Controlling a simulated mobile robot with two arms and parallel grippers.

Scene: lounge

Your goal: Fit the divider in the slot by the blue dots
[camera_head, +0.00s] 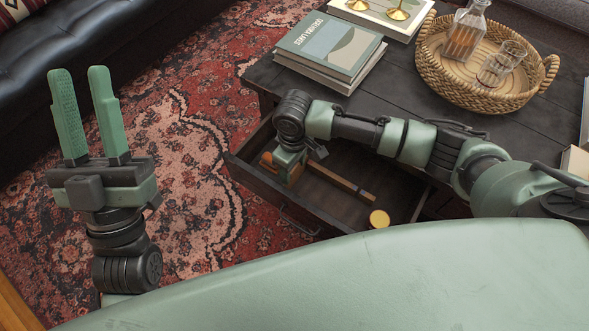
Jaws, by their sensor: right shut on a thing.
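An open dark drawer (317,226) extends from the black table. A long brown wooden strip (343,183), which looks like the divider, lies slantwise across its inside. My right gripper (289,172) reaches down into the drawer's left part and is shut on the strip near its left end; the fingertips are mostly hidden. A small orange-brown piece (267,159) shows just left of the gripper; I cannot tell if it belongs to the strip. I cannot make out the slot or blue dots. My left gripper (81,95) is open and empty, pointing up over the rug.
A round yellow-topped item (379,219) is at the drawer's near right. On the table (400,92) are stacked books (330,48) and a wicker tray (460,88) with a decanter and glasses. A black sofa (90,50) stands at upper left. The patterned rug (190,190) is clear.

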